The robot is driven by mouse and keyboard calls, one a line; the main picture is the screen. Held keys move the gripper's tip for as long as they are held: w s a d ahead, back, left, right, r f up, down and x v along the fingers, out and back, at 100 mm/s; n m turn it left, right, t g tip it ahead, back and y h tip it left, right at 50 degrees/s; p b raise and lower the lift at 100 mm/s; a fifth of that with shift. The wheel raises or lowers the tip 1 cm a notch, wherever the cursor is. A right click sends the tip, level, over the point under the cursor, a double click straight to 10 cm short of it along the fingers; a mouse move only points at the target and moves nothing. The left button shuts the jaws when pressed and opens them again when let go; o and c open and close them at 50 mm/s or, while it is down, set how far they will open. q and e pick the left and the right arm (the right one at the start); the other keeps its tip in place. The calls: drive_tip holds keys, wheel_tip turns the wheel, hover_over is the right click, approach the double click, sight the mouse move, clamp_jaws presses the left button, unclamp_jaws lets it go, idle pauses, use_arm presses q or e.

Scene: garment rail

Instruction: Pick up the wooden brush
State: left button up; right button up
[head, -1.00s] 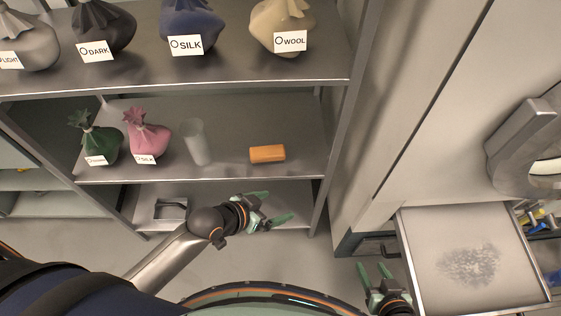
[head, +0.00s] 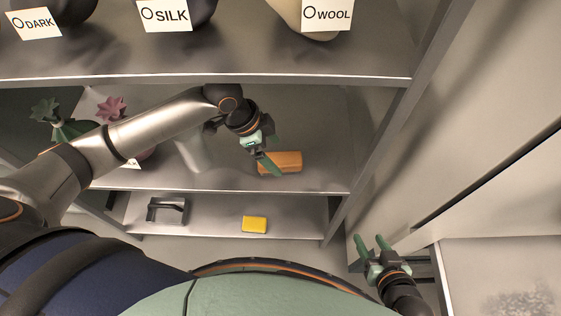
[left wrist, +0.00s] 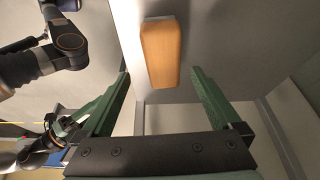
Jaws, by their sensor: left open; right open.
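The wooden brush (head: 291,161), an orange-brown block, lies on the middle shelf right of a pale cylinder. It also shows in the left wrist view (left wrist: 161,50), lying lengthwise ahead of the fingers. My left gripper (head: 268,157) is over the brush's left part in the head view, and a finger hides some of it. In the left wrist view its fingers (left wrist: 161,78) are spread, the brush in line with the gap between them. Nothing is held. My right gripper (head: 371,239) is open and empty, low on the right near the cabinet.
The upper shelf (head: 230,67) overhangs from above. A yellow block (head: 254,224) and a grey handled object (head: 166,209) lie on the lower shelf.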

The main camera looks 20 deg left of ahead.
sight(278, 158)
use_arm(q)
drive_tip(key=x, duration=0.2)
drive_tip(key=b+x, duration=0.1)
drive_tip(key=x, duration=0.1)
drive_tip(key=shift+w+a+f, duration=0.15)
drive_tip(key=shift+a, duration=0.05)
drive_tip(key=shift+w+d+f, duration=0.1)
drive_tip(key=shift+d+f, duration=0.05)
drive_tip(key=shift+f, duration=0.15)
drive_tip(key=shift+f, duration=0.2)
idle(0.3)
drive_tip(key=c, duration=1.5)
